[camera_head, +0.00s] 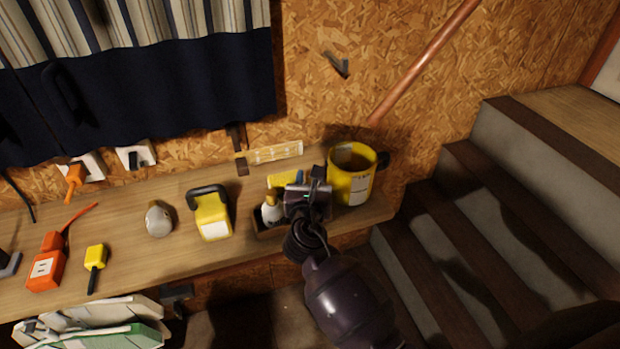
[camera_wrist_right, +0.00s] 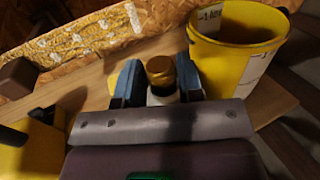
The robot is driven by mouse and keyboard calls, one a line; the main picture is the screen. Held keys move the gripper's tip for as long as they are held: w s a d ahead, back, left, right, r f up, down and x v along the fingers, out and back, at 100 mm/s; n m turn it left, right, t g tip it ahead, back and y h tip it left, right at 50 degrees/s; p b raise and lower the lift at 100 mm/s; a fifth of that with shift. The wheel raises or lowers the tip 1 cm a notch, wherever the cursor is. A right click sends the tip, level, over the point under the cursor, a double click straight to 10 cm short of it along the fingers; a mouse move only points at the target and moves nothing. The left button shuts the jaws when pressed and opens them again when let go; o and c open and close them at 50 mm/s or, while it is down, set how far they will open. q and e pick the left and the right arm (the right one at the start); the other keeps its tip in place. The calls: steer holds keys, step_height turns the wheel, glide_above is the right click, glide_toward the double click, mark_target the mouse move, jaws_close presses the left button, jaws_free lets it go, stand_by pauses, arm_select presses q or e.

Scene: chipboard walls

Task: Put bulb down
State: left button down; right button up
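My right gripper (camera_head: 302,190) is over the right part of the wooden shelf, just left of the yellow mug. In the right wrist view its two blue-padded fingers (camera_wrist_right: 160,88) stand close on either side of the bulb (camera_wrist_right: 162,78). The bulb has a brass-coloured top and a white body, and no clear gap shows between it and the fingers. Its lower part is hidden behind the gripper. A white piece with a narrow top (camera_head: 271,212) shows left of the gripper in the head view; I cannot tell whether it is the bulb. My left gripper is not in view.
The yellow mug (camera_head: 350,186) is close on the right, the yellow lamp-like block (camera_head: 212,216) on the left. A grey rounded object (camera_head: 159,219) and an orange box (camera_head: 47,264) are farther left on the shelf (camera_head: 130,260). Stairs (camera_head: 470,220) are at right.

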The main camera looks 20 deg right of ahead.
steer(key=o, duration=0.3)
steer(key=shift+o, duration=0.2)
steer(key=shift+r, duration=0.15)
steer(key=shift+r, duration=0.35)
steer(key=shift+s+a+r, duration=0.1)
steer(key=shift+s, duration=0.15)
steer(key=v, duration=1.1)
steer(key=shift+s, duration=0.2)
